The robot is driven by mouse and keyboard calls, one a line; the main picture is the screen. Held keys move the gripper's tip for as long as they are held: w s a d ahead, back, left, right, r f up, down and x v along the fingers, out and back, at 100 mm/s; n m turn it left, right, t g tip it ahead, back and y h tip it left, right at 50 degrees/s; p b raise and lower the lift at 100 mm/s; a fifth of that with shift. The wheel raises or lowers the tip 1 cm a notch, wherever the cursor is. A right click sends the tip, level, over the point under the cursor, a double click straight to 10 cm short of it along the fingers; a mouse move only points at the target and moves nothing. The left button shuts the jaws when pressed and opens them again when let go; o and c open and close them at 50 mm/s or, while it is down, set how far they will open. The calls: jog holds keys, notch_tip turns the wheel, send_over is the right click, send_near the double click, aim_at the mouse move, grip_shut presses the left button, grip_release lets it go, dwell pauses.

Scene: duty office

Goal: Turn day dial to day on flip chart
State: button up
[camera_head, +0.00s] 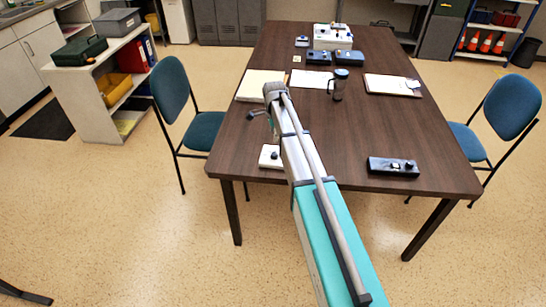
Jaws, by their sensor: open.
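My arm reaches over the brown table (325,165), and my gripper (255,113) hangs above its left side, small and partly hidden by the arm. It is open, with nothing visible in it. A small white box with a dark knob (269,158) sits at the table's near left edge, below my gripper and partly covered by my arm. A black box with knobs (393,167) lies at the near right. I cannot read any day marking on either, so I cannot tell which bears the day dial. No flip chart is clearly recognisable.
Papers (312,79), a dark mug (339,84) and a clipboard (393,86) lie mid-table. Blue boxes (319,58) and a white device (333,37) stand at the back. Blue chairs (171,88) (513,106) flank the table. The near right tabletop is mostly clear.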

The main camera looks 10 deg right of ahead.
aim_at(274, 153)
jog(key=shift+f+b, duration=4.9)
jog(key=shift+f, duration=0.3)
grip_shut()
jog(key=shift+a, duration=0.2)
jog(key=shift+d, duration=0.15)
